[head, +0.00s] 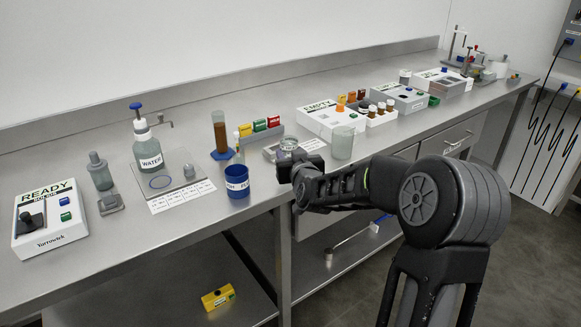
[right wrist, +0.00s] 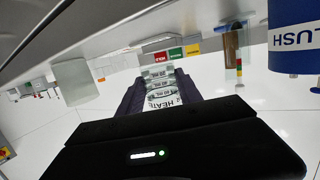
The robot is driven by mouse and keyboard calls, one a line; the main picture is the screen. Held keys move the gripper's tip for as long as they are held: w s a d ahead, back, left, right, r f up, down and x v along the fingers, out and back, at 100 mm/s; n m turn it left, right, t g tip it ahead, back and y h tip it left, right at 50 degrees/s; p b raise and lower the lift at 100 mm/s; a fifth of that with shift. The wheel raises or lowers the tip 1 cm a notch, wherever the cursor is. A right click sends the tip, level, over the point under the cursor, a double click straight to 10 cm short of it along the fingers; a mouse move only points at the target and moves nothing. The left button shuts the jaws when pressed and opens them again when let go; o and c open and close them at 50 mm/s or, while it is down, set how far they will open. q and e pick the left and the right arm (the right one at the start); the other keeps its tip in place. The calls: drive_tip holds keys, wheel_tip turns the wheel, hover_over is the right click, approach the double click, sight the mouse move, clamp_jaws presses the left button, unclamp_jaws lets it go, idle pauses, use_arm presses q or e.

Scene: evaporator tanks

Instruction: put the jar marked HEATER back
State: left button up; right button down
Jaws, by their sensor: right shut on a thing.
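The jar marked HEATER (right wrist: 163,99) is clear with a white label, and the label's first letters show in the right wrist view. My right gripper (right wrist: 163,88) is shut on it, with a dark finger on either side. In the head view the clear top of the jar (head: 289,144) shows above my right gripper (head: 290,166), near the front edge of the steel bench (head: 215,208). My own gripper hides its lower part there, so I cannot tell whether it touches the bench. My left gripper is not in view.
A blue FLUSH cup (head: 236,181) stands left of my gripper, and a clear beaker (head: 343,142) stands to the right. A low grey unit (head: 270,152) is behind the jar. Red, yellow and green blocks (head: 260,126) and a brown cylinder (head: 219,131) stand farther back.

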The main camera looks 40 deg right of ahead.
drive_tip(key=shift+f, duration=1.8)
drive_tip(key=shift+f, duration=0.15)
drive_tip(key=c, duration=0.8)
unclamp_jaws()
drive_tip(key=shift+s, duration=0.1)
drive_tip(key=v, duration=1.2)
drive_tip(key=shift+b, duration=0.4)
